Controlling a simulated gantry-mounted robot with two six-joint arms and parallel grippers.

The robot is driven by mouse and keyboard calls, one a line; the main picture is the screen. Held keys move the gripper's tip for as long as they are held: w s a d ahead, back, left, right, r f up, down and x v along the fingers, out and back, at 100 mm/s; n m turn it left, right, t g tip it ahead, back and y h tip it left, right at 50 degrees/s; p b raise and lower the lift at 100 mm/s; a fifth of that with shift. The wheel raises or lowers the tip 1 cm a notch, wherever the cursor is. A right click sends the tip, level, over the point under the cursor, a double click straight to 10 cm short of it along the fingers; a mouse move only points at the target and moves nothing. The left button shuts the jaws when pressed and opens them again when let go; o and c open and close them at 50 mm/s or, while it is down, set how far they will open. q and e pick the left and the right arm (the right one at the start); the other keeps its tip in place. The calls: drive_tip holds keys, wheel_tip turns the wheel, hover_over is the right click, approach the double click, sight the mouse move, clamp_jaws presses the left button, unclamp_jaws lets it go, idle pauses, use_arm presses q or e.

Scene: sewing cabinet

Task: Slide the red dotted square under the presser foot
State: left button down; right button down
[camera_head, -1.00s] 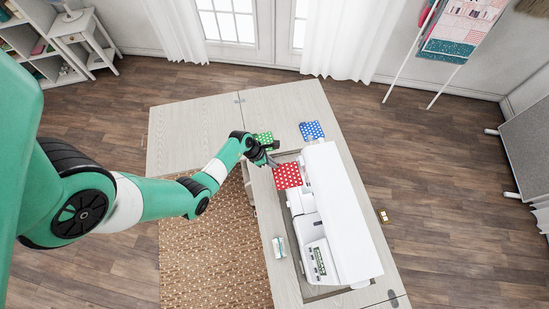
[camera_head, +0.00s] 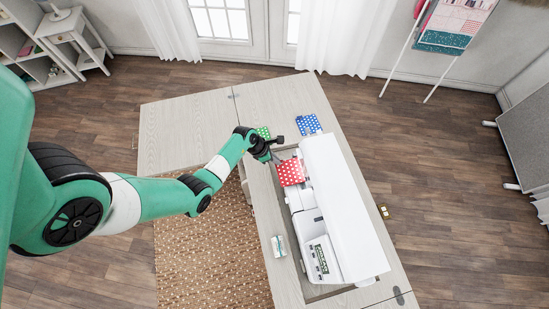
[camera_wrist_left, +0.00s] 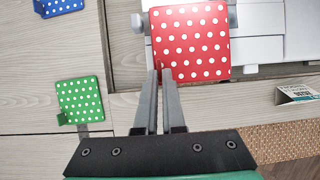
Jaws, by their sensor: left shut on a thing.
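The red dotted square (camera_head: 290,172) lies at the far end of the white sewing machine (camera_head: 347,220), beside its body. In the left wrist view the red dotted square (camera_wrist_left: 190,42) covers part of the machine's light bed. My left gripper (camera_head: 277,158) reaches it from the left; in the left wrist view its two grey fingers (camera_wrist_left: 160,76) are close together at the square's near left corner, shut on it. The presser foot cannot be made out. My right gripper is not in view.
A green dotted square (camera_wrist_left: 81,100) and a blue dotted square (camera_head: 309,124) lie on the wooden cabinet top (camera_head: 190,125). A small white and teal packet (camera_head: 278,246) lies left of the machine. The cabinet's left leaf is clear.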

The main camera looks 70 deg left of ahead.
sight(289, 161)
use_arm(q)
drive_tip(key=shift+w+f, duration=0.25)
drive_tip(key=shift+f, duration=0.3)
drive_tip(key=shift+w, duration=0.2)
idle(0.5)
drive_tip(key=shift+w, duration=0.15)
drive_tip(key=shift+w+d+b, duration=0.15)
drive_tip(key=shift+w+b, duration=0.35)
drive_tip(key=shift+w, duration=0.35)
idle(0.3)
drive_tip(key=shift+w+b, duration=0.3)
drive_tip(key=shift+w, duration=0.5)
